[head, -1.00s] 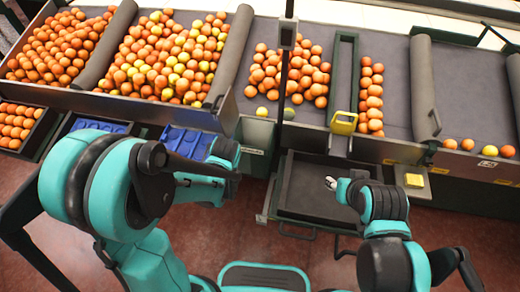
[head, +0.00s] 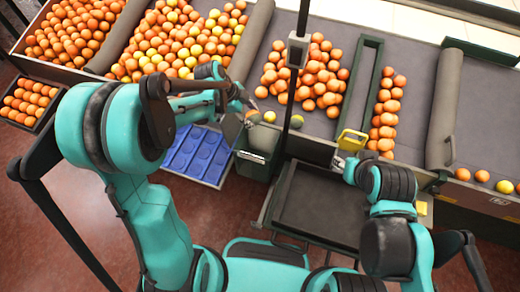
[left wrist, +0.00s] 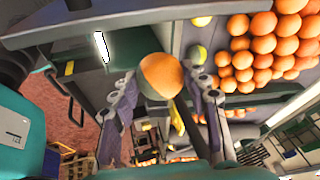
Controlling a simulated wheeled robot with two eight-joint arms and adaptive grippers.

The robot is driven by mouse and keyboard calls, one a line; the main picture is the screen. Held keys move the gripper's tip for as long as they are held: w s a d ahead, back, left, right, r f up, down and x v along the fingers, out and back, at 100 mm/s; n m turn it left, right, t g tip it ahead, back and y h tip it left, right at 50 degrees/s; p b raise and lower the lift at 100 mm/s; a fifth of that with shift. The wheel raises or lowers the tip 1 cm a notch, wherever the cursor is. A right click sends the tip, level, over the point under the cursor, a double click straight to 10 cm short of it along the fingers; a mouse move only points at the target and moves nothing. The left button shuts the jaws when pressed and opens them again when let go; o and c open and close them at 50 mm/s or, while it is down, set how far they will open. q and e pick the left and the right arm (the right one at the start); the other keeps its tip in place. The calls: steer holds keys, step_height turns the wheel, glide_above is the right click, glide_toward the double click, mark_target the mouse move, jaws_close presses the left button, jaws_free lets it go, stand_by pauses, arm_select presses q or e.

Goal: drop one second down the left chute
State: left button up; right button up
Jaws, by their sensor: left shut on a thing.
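My left gripper (head: 243,108) is shut on a two-toned orange (left wrist: 160,76), part bright orange and part dull grey-brown. The left wrist view shows it between the fingertips; in the head view the held orange (head: 252,117) is small and partly hidden. It is near the front edge of the sorting table, by a dark green box-like chute (head: 256,158) with a pale label. The chute's opening is hard to make out. My right gripper (head: 342,163) is by the yellow-framed opening (head: 351,141), over the back of a dark tray; its fingers are too small to judge.
A yellow fruit (head: 270,116) and a green fruit (head: 296,121) lie on the table near the chute. An orange pile (head: 305,75) is behind them. A thin dark post (head: 297,60) stands to the right. Blue trays (head: 198,155) and the dark tray (head: 318,205) are in front.

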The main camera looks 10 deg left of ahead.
arm_select(q)
step_height(320, 180, down, 5)
steer(key=b, duration=0.3)
steer(key=shift+f, duration=0.2)
steer(key=o, duration=1.3)
steer(key=shift+c, duration=0.2)
steer(key=v, duration=1.2)
